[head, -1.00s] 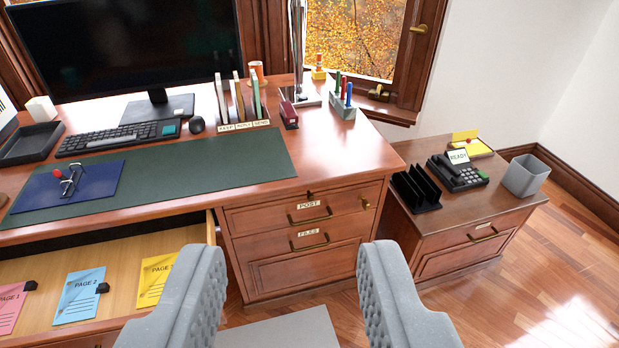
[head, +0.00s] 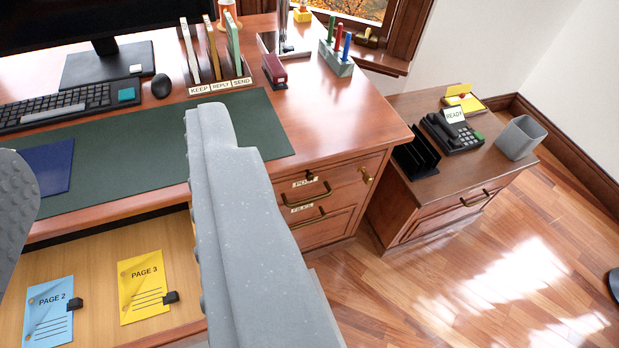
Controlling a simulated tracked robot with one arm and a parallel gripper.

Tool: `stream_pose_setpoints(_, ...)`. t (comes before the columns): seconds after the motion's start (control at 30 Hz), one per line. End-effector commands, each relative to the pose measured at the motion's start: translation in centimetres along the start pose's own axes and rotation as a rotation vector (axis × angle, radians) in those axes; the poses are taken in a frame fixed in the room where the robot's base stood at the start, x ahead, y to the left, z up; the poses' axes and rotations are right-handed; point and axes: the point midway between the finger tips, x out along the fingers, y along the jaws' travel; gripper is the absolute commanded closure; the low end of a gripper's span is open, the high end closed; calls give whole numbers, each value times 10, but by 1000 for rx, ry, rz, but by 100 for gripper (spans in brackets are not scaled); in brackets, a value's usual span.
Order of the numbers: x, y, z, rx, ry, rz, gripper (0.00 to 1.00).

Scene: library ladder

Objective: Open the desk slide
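The wooden desk (head: 345,118) fills the left and middle of the view. A shallow compartment with a pale wood floor (head: 95,290) stands pulled out below its front edge; I cannot tell whether this is the desk slide. It holds a blue PAGE 2 sheet (head: 49,310) and a yellow PAGE 3 sheet (head: 143,287). My gripper (head: 115,135) is open and empty above the desk front. Its right finger hides part of the desk front.
On the desk are a keyboard (head: 65,107), mouse (head: 161,86), file rack (head: 220,85), stapler (head: 274,70) and pen holder (head: 336,62). A low cabinet (head: 400,192) with a phone (head: 452,134) and a grey bin (head: 522,138) stands right.

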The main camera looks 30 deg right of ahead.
Motion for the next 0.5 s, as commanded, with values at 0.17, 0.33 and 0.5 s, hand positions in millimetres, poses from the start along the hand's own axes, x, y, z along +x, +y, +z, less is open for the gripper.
stream_pose_setpoints(0.17, 22, 7, 3, -24, 3, 21, 59)
stream_pose_setpoints(0.33, 91, 24, 18, -112, 12, 86, 59)
stream_pose_setpoints(0.5, 172, 61, 50, -236, 27, 148, 59)
